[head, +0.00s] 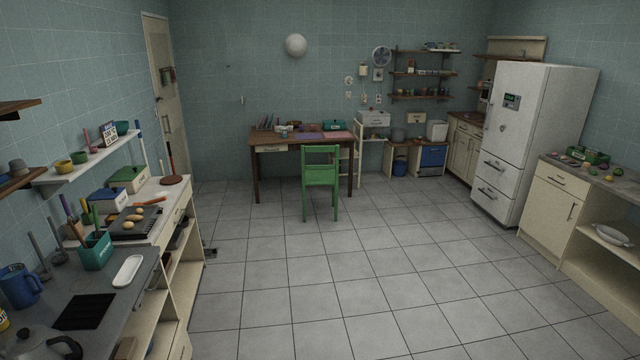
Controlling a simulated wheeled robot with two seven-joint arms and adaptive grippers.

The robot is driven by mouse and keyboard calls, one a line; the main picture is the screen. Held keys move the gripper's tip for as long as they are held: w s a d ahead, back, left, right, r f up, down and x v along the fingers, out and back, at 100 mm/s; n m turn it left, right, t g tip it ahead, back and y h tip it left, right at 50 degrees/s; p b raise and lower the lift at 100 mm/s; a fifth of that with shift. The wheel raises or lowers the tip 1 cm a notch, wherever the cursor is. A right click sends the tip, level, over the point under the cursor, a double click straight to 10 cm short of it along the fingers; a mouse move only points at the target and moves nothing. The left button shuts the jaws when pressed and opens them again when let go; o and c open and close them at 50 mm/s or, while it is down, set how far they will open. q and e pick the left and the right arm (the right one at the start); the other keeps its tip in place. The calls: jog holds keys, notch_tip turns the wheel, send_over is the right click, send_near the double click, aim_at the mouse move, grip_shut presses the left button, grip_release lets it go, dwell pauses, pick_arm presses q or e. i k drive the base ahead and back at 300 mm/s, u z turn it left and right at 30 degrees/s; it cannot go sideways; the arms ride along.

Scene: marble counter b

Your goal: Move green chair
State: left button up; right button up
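A green chair (320,175) stands upright on the tiled floor at the far side of the room, in front of the wooden table (262,146). Its back faces me and its seat is at or partly under the table's front edge. Neither of my grippers shows in the head view.
The tiled floor (330,285) between me and the chair is clear. A counter (140,310) with kitchen items runs along the left. A white fridge (535,130) and a cream cabinet (550,205) stand on the right. A small white shelf stand (372,119) is right of the table.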

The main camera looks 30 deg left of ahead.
aim_at(329, 176)
jog(key=u, duration=0.05)
jog(key=i, duration=1.95)
jog(key=u, duration=0.35)
jog(key=i, duration=2.1)
jog(key=u, duration=0.45)
jog(key=i, duration=1.9)
jog(key=u, duration=0.35)
jog(key=i, duration=1.1)
jog(key=u, duration=0.05)
